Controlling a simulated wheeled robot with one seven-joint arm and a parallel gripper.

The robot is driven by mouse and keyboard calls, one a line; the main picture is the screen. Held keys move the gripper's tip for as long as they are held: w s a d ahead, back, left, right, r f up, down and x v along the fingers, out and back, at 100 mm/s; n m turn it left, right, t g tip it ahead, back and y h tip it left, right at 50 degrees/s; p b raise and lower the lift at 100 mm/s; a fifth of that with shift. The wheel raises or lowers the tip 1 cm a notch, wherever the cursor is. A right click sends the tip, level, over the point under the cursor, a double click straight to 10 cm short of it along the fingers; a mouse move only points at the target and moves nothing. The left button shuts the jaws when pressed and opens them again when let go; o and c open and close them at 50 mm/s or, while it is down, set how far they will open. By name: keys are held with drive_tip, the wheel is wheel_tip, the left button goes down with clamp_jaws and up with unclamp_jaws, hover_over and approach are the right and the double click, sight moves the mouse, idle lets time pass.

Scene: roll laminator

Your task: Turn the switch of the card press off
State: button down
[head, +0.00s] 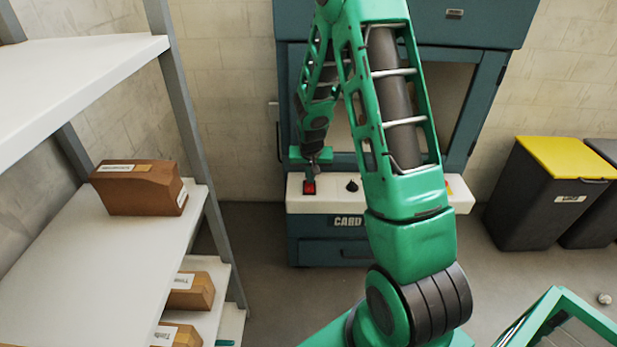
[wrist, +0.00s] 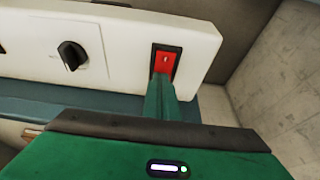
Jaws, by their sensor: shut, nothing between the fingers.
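The card press (head: 398,25) is a large dark teal cabinet against the back wall, with a white control panel (head: 325,204) across its front. A red rocker switch (head: 309,188) in a black frame sits near the panel's left end. In the wrist view, the red switch (wrist: 165,62) shows a small light mark on its face. My gripper (head: 310,172) is shut and empty, its fingertips (wrist: 160,84) right at the switch's lower edge in the wrist view. I cannot tell whether they touch it. The fingers hide part of the switch's lower end.
A black rotary knob (head: 352,186) is on the same panel, beside the switch; it also shows in the wrist view (wrist: 72,54). A shelf rack with brown boxes (head: 139,187) stands at left. A yellow-lidded bin (head: 548,195) stands at right.

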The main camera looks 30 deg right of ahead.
drive_tip(key=shift+f, duration=0.15)
idle(0.3)
drive_tip(key=shift+s+a, duration=0.45)
drive_tip(key=shift+s, duration=0.25)
drive_tip(key=shift+r, duration=0.65)
drive_tip(key=v, duration=1.2)
drive_tip(key=shift+r, duration=0.35)
